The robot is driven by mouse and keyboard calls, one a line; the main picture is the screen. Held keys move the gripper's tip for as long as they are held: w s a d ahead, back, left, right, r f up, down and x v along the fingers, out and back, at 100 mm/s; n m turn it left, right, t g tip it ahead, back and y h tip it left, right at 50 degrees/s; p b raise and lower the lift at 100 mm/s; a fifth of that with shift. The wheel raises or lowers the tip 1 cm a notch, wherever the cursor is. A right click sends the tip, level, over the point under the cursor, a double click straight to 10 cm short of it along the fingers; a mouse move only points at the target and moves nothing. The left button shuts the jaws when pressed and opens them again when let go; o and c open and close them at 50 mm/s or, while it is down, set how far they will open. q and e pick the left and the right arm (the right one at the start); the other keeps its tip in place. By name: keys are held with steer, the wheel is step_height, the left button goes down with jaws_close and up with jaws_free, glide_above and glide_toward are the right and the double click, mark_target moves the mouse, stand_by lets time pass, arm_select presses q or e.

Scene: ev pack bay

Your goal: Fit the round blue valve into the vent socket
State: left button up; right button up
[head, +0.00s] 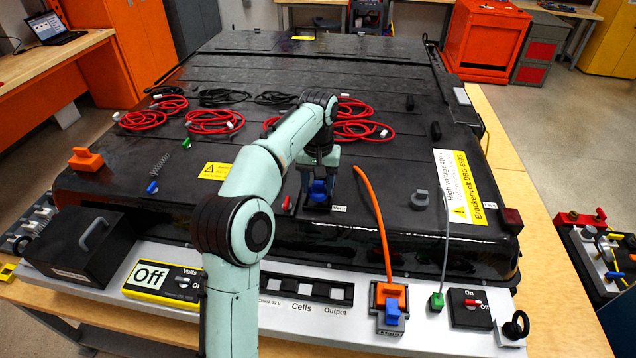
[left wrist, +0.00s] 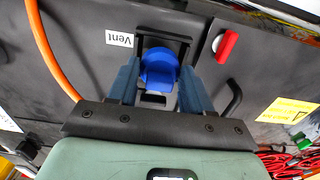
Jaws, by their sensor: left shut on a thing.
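The round blue valve (head: 319,190) is between the fingers of my left gripper (head: 318,178), at the front of the black pack lid. The left wrist view shows the blue valve (left wrist: 158,70) between the two fingertips of the left gripper (left wrist: 160,72). The vent socket (left wrist: 178,43) is a dark square frame right behind the valve, beside a white "Vent" label (left wrist: 119,39). The valve overlaps the socket, and I cannot tell whether it is seated or just in front. The label (head: 338,209) also shows in the head view. My right gripper is not in view.
A small red lever (left wrist: 227,46) sits close beside the socket. An orange cable (head: 374,220) runs down to a plug block (head: 389,303) on the right. Red cable coils (head: 214,121) lie farther back on the lid. A black box (head: 82,245) stands at front left.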

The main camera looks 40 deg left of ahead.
arm_select(q)
steer(key=shift+f+b, duration=0.3)
steer(key=shift+f, duration=0.95)
stand_by(0.3)
steer(key=o, duration=1.1)
